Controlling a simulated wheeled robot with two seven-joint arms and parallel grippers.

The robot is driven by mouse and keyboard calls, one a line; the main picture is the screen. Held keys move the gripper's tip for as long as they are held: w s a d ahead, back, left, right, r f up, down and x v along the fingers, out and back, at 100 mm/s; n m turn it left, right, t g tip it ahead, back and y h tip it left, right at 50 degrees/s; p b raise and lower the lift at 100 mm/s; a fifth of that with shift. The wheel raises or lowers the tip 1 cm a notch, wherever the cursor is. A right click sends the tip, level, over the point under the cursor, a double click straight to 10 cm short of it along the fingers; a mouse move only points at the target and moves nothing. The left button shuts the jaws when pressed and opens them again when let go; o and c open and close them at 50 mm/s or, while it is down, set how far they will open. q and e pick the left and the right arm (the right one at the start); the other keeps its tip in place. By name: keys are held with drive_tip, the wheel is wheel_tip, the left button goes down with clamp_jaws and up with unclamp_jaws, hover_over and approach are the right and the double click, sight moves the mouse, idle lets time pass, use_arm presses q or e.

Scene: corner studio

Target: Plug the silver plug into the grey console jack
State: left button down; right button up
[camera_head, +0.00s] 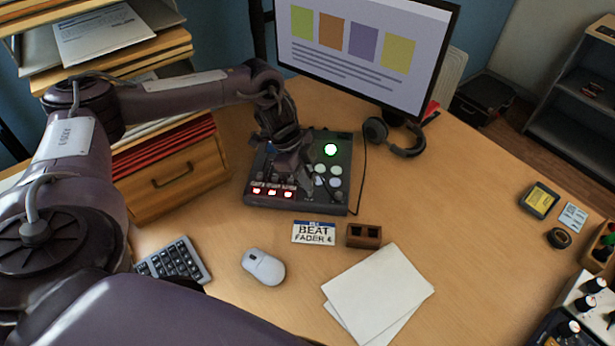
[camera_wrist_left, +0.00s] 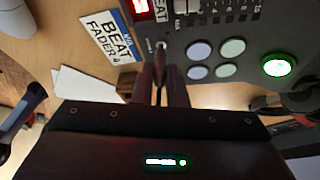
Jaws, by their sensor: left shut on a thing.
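My left gripper (camera_head: 303,188) is over the front middle of the grey console (camera_head: 340,158), pointing down at its top. In the left wrist view the two fingers (camera_wrist_left: 162,72) are shut on the silver plug (camera_wrist_left: 161,47), a slim piece with a dark cable behind it. The plug's end is at or very close to the grey console face (camera_wrist_left: 180,48), beside the round pads. The fingers and plug cover the jack, so I cannot tell whether the tip is inside it. My right gripper is not in view.
A sign reading "BEAT FADER 4" (camera_head: 314,233) and a small brown block (camera_head: 364,236) lie in front of the console. A mouse (camera_head: 264,267), keypad (camera_head: 175,262) and papers (camera_head: 378,293) are nearer. Headphones (camera_head: 398,137) and a monitor (camera_head: 370,50) stand behind.

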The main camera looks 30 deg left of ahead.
use_arm(q)
drive_tip(key=shift+p, duration=0.3)
idle(0.7)
drive_tip(key=shift+p, duration=0.6)
idle(0.6)
drive_tip(key=shift+f+b, duration=0.3)
drive_tip(key=shift+f, duration=0.35)
idle(0.3)
drive_tip(key=c, duration=1.4)
unclamp_jaws()
drive_tip(key=shift+o, duration=0.2)
drive_tip(key=shift+r, duration=0.1)
drive_tip(key=v, duration=0.7)
drive_tip(key=shift+r+b, duration=0.35)
drive_tip(key=shift+b, duration=0.1)
drive_tip(key=shift+a, duration=0.1)
